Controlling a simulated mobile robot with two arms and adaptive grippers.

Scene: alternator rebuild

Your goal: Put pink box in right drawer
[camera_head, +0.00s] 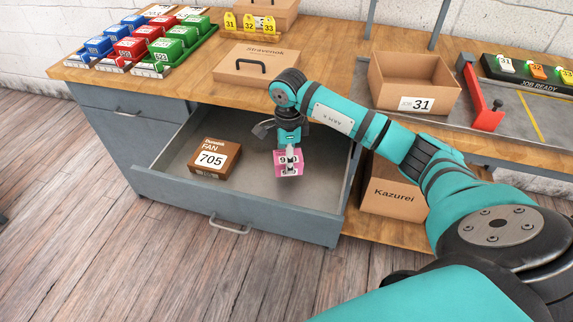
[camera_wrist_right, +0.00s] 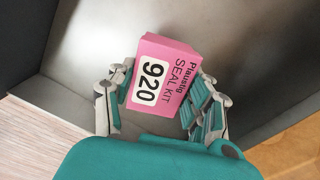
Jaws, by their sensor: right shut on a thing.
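The pink box (camera_head: 289,166), a seal kit labelled 920, is between the fingers of my right gripper (camera_head: 290,153). In the right wrist view the fingers close on both sides of the pink box (camera_wrist_right: 165,72), with its label facing the camera. The right drawer (camera_head: 265,219) is pulled open. The box is within the drawer's outline, near its right side, and I cannot tell whether it touches the drawer floor. My left gripper is not in view.
A brown fan box (camera_head: 213,160) labelled 705 lies in the drawer's left part. Free floor lies between the two boxes. The closed left drawer (camera_head: 128,112) is beside it. A lidded carton (camera_head: 256,64) and an open carton (camera_head: 413,84) stand on the bench above.

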